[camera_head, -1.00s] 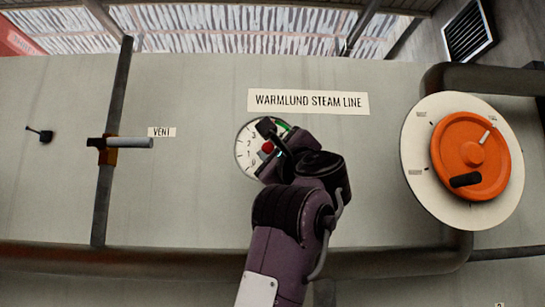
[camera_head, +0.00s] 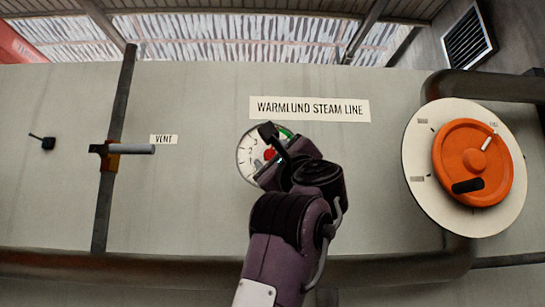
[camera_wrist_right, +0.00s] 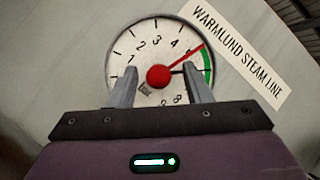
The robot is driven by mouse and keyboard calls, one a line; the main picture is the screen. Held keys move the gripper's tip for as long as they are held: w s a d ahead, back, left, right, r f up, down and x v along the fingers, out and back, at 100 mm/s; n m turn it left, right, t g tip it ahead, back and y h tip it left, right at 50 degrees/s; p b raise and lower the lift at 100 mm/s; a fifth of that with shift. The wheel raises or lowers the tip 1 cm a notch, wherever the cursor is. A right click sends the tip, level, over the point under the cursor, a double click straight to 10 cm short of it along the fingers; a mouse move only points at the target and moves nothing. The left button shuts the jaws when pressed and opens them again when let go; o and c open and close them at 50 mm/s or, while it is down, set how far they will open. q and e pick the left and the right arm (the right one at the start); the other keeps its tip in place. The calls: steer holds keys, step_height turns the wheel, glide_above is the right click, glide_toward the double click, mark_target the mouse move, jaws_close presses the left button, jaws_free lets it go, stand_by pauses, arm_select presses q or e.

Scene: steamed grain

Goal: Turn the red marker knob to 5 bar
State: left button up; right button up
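The round white gauge (camera_head: 246,160) hangs on the grey wall under the "WARMLUND STEAM LINE" sign; its dial also shows in the right wrist view (camera_wrist_right: 140,58). The red knob (camera_wrist_right: 158,77) is at its centre, and in the head view the knob (camera_head: 270,154) is partly framed by my gripper. The knob's red marker (camera_wrist_right: 182,60) points up and right, at or close to the 5, by the start of the green band (camera_wrist_right: 208,64). My right gripper (camera_wrist_right: 159,74) is open, its two fingers either side of the knob with visible gaps. My left gripper is not in view.
An orange handwheel (camera_head: 465,150) on a pale disc is at the right. A vent valve handle (camera_head: 135,149) on a vertical pipe (camera_head: 104,205) is at the left, with a small black lever (camera_head: 47,142) beyond it. A thick pipe (camera_head: 180,265) runs below.

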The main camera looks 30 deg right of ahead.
steer(key=shift+f, duration=0.1)
steer(key=b+v, duration=0.4)
steer(key=v, duration=0.3)
steer(key=shift+s, duration=0.3)
